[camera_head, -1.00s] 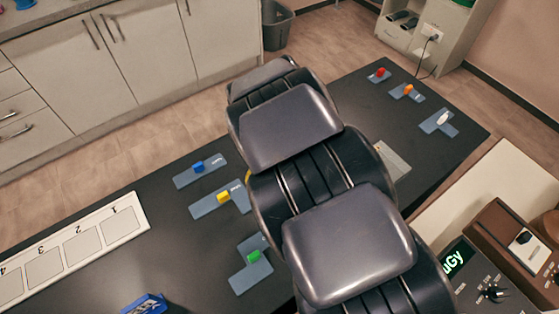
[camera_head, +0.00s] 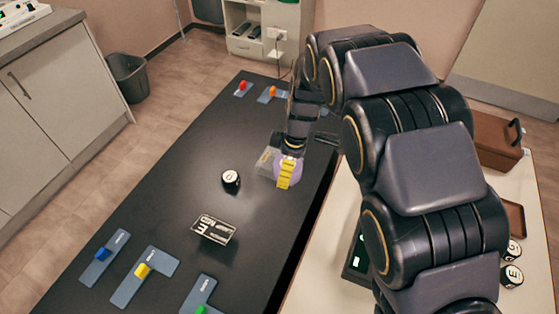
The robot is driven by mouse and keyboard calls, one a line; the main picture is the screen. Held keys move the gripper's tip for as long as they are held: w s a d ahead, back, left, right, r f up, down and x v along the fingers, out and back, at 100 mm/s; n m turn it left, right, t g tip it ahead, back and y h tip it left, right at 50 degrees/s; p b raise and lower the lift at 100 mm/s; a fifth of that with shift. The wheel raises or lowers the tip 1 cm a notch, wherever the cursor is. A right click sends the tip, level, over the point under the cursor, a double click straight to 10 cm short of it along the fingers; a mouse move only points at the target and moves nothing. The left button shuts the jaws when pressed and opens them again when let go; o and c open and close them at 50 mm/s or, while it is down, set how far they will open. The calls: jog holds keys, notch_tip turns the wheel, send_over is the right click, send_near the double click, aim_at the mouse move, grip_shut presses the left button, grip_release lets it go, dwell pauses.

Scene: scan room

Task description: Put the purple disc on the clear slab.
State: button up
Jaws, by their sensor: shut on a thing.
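The purple disc (camera_head: 280,179) shows behind the yellow fingers of my gripper (camera_head: 285,181), which is shut on it. The fingers hide part of the disc. The clear slab (camera_head: 265,162) lies on the black table, just left of the disc. The disc overlaps the slab's right end in this view. I cannot tell whether the disc touches the slab or is held above it.
A round black-and-white piece (camera_head: 231,181) and a black card with white lettering (camera_head: 214,229) lie left of my gripper. Blue-grey plates with a blue (camera_head: 102,254) and a yellow knob (camera_head: 142,270) are at the near left. The table's middle left is clear.

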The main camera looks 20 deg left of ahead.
jog(key=shift+w+d, duration=0.25)
jog(key=shift+w, duration=0.2)
jog(key=w+a+f, duration=0.2)
jog(key=w+f, duration=0.1)
jog(key=w+a+f, duration=0.2)
jog(key=w+f, duration=0.1)
jog(key=w+a+f, duration=0.2)
jog(key=w+a, duration=0.1)
jog(key=w, duration=0.1)
jog(key=shift+w+a+f, duration=0.1)
jog(key=shift+f, duration=0.3)
jog(key=shift+w+a+f, duration=0.15)
jog(key=shift+w+f, duration=0.05)
jog(key=shift+w, duration=0.05)
jog(key=shift+w+a+f, duration=0.1)
jog(key=shift+w+f, duration=0.05)
jog(key=shift+f, duration=0.2)
notch_tip(320, 180, down, 3)
jog(key=shift+f, duration=0.1)
